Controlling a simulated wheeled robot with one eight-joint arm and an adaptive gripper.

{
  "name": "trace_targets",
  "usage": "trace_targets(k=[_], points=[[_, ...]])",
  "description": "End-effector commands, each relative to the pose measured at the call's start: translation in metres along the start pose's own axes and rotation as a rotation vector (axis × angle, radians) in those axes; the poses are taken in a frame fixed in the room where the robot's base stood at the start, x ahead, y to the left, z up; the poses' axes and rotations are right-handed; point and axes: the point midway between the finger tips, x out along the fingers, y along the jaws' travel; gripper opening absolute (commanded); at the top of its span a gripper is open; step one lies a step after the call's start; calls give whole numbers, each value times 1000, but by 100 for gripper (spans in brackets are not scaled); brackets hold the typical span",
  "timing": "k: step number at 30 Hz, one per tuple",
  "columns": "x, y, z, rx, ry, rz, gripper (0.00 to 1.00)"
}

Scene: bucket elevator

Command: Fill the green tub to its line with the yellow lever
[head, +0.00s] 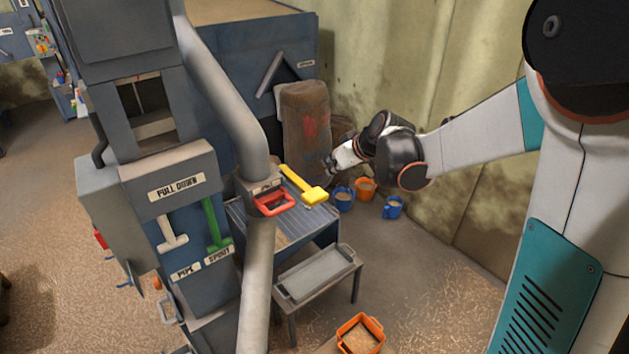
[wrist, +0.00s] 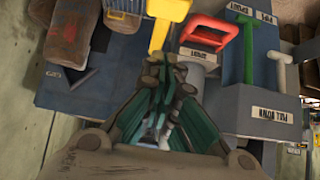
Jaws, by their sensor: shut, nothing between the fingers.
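The yellow lever (head: 300,182) sticks out from the machine's pipe, above a slatted metal table, with a broad block at its free end. It also shows at the top of the wrist view (wrist: 169,12). My gripper (head: 331,166) is shut and empty, beyond and to the right of the lever in the head view. In the wrist view its fingertips (wrist: 165,70) appear just below the lever, and I cannot tell the gap in depth. I cannot make out a green tub or its line in either view.
A red handle (head: 273,202) sits beside the yellow lever. Green (head: 213,226) and white (head: 170,235) handles hang on the machine front. The slatted table (head: 235,212) and a low bench (head: 318,275) stand below.

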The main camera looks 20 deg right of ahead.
Motion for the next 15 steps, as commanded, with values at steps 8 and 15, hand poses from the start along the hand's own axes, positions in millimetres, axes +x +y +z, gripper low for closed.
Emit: trace_targets(k=[8,15], points=[[7,0,0,0,0,0,0],[38,-1,-1,-1,0,-2,0]])
